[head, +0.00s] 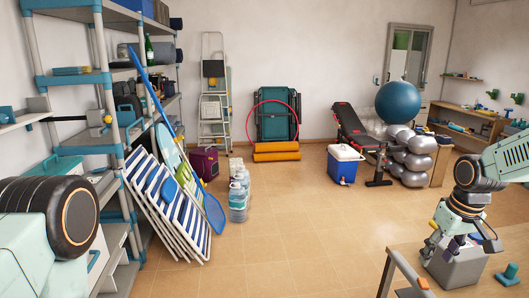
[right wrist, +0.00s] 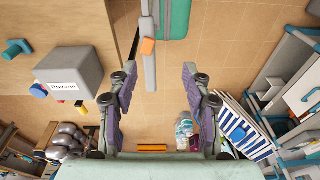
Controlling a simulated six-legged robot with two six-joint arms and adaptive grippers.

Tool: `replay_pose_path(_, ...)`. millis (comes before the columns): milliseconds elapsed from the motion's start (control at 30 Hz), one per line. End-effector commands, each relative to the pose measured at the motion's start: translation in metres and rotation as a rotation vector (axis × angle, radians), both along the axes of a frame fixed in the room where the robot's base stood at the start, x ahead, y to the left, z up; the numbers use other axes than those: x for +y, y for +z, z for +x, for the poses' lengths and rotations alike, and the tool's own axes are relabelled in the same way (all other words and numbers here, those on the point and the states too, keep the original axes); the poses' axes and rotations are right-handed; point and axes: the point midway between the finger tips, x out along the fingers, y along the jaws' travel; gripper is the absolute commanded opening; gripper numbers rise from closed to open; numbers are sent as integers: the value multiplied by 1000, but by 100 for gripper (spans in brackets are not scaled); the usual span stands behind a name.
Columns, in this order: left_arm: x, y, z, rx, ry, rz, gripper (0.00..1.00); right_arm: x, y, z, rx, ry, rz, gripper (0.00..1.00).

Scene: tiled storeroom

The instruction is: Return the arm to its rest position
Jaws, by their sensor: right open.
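My right arm comes in from the right in the head view. Its gripper (head: 450,242) hangs in front of a grey box and hides part of it. A rounded pale link with a black ring at the left of the head view is mine. My left gripper is out of view.
Shelves (head: 104,55) and striped folding chairs (head: 165,205) line the left. The middle floor (head: 290,235) is clear.

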Motion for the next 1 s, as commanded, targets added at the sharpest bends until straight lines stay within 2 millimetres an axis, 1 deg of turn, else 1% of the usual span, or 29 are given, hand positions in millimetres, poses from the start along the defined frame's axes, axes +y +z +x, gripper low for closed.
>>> replay_pose_path(167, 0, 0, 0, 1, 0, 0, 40, 21, -8, 16, -111, -25, 47, 49)
replay_pose_path(233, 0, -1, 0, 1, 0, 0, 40, 33, -13, 21, -157, -35, 67, 49)
replay_pose_path(300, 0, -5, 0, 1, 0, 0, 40, 49, -25, 23, -199, -46, 90, 49)
replay_pose_path(367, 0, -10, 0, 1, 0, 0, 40, 65, -42, 22, -233, -59, 110, 49)
replay_pose_path(400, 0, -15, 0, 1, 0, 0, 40, 78, -58, 18, -251, -68, 124, 49)
replay_pose_path(467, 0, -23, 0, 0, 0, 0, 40, 96, -83, 10, -274, -86, 141, 49)
replay_pose_path(500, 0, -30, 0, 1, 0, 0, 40, 107, -102, 1, -282, -99, 149, 49)
replay_pose_path(567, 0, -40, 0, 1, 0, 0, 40, 123, -132, -15, -291, -115, 157, 49)
replay_pose_path(600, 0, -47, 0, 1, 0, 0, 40, 134, -153, -29, -291, -128, 161, 49)
replay_pose_path(667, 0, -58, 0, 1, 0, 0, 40, 146, -184, -51, -286, -147, 158, 49)
replay_pose_path(700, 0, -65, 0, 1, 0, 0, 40, 153, -203, -68, -278, -159, 152, 49)
replay_pose_path(767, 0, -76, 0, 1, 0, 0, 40, 162, -231, -95, -260, -174, 140, 49)
replay_pose_path(800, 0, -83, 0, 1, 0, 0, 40, 167, -248, -114, -245, -181, 130, 49)
replay_pose_path(867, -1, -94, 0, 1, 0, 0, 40, 172, -273, -144, -217, -188, 110, 49)
replay_pose_path(900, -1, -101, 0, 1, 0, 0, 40, 175, -289, -165, -193, -190, 96, 49)
replay_pose_path(967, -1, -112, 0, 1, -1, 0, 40, 179, -311, -196, -153, -186, 74, 49)
replay_pose_path(1000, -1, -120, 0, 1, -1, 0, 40, 181, -324, -218, -121, -181, 58, 49)
